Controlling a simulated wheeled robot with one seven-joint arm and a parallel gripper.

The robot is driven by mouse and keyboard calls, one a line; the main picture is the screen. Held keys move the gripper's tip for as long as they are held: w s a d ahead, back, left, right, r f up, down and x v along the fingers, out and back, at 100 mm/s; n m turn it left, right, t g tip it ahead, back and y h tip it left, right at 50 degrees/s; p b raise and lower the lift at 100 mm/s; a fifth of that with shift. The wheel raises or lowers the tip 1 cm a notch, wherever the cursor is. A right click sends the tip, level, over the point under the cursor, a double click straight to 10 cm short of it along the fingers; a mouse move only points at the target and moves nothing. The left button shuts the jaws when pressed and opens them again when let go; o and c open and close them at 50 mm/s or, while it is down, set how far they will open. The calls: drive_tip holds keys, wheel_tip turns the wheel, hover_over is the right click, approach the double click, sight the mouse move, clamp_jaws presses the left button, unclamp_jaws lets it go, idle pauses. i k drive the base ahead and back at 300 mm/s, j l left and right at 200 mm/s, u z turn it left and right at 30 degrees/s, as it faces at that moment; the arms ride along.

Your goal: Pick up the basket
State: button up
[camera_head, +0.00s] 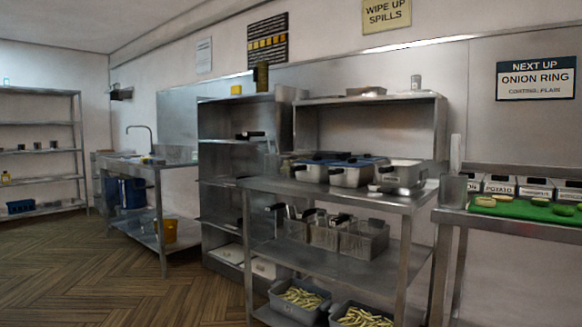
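Several grey metal baskets with dark handles stand in a row on the middle shelf of the steel table. The right one (364,240) shows most fully, another (325,235) is beside it, and a third (298,228) is partly hidden at the left. I cannot tell which one the task means. My gripper is not in view.
The steel table (400,203) carries metal pans (351,175) on top and tubs of fries (299,298) on its bottom shelf. A counter with a green board (525,209) is at right, a sink unit (150,168) at left. The wooden floor (110,270) is open at left.

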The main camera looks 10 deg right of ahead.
sight(278, 165)
drive_tip(key=i+u, duration=0.15)
drive_tip(key=i, duration=0.35)
drive_tip(key=i+u, duration=0.15)
drive_tip(key=i, duration=0.3)
drive_tip(key=i+l+u, duration=0.1)
drive_tip(key=i, duration=0.4)
drive_tip(key=i+l+u, duration=0.15)
drive_tip(key=i, duration=0.35)
